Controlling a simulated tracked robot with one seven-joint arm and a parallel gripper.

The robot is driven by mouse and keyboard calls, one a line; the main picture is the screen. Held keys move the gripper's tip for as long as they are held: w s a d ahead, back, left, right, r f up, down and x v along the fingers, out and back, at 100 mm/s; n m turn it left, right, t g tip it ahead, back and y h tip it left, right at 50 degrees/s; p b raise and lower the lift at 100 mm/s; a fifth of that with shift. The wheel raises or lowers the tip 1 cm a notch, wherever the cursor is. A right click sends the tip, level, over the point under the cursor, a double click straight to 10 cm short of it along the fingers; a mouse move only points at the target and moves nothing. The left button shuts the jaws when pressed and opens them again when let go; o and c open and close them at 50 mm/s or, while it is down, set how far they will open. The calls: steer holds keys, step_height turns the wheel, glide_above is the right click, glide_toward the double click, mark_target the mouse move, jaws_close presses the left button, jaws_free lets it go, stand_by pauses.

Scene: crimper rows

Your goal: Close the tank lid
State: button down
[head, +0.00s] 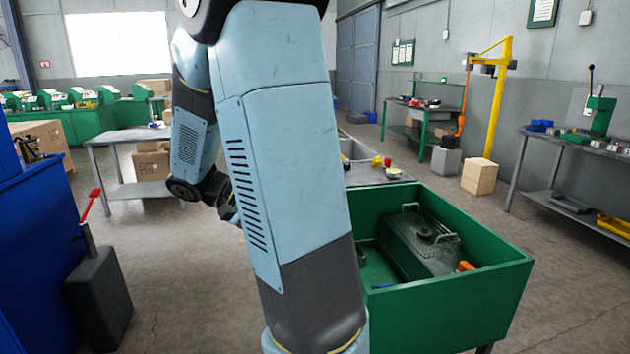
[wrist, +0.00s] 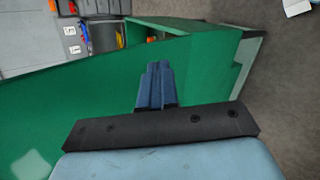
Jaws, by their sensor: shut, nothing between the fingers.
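The green tank (head: 450,308) stands on legs right of my arm in the head view, its top open. A dark grey box-like part with a wire handle (head: 425,240) and an orange item (head: 466,266) are in it. My arm hides the tank's left part, and I cannot make out a lid in the head view. In the wrist view my gripper (wrist: 157,68) is shut and empty in front of a broad green panel (wrist: 70,115). I cannot tell whether this panel is the lid or a tank wall, or whether I touch it.
A grey bench (head: 375,177) with red and yellow items stands behind the tank. A yellow crane post (head: 497,100) and a wooden crate (head: 479,176) are farther back right. A blue cabinet (head: 40,250) and a grey block with a red lever (head: 98,290) stand left. Floor right of the tank is clear.

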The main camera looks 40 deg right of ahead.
steer(key=w+d+r+m+g+h, duration=0.2)
steer(key=w+g+h, duration=0.2)
steer(key=w+h, duration=0.5)
steer(key=x, duration=1.4)
steer(key=shift+s, duration=0.15)
